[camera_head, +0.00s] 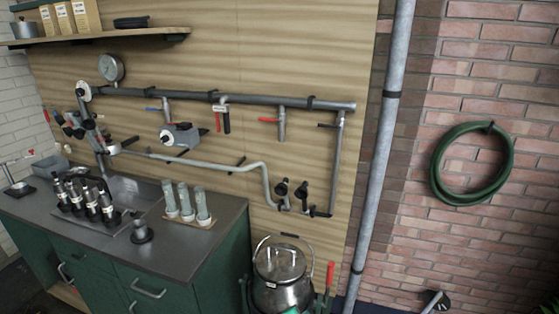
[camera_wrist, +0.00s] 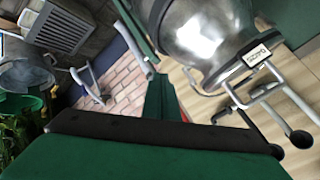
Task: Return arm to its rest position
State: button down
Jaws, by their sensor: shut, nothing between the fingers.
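The wrist view is strongly tilted. It shows a metal churn (camera_wrist: 205,30) with a small label and a bent metal handle at the upper right.
In the head view, a green bench (camera_head: 100,235) with bottles stands left. A lidded metal churn (camera_head: 282,265) stands low in the middle. Pipes (camera_head: 215,97) and valves run along the wooden panel (camera_head: 300,40). A vertical pipe (camera_head: 385,150) and green hose (camera_head: 437,165) are right.

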jog(key=s+a+f+n+t+y, duration=0.1)
jog(key=s+f+n, duration=0.15)
jog(key=s, duration=0.55)
jog(key=s+a+f+n+t, duration=0.1)
jog(key=s+n, duration=0.2)
jog(key=s, duration=0.5)
jog(key=s+a+f+n+t+y, duration=0.1)
jog(key=s+a+n, duration=0.15)
jog(key=s, duration=0.65)
jog(key=s+a+r+n+t, duration=0.1)
jog(key=s+a+r+n, duration=0.1)
jog(key=s+r, duration=0.5)
jog(key=s+a+r+n+t+y, duration=0.1)
jog(key=s+a+r+n+t, duration=0.1)
jog(key=s+r, duration=0.5)
jog(key=s+n, duration=0.1)
jog(key=s, duration=0.5)
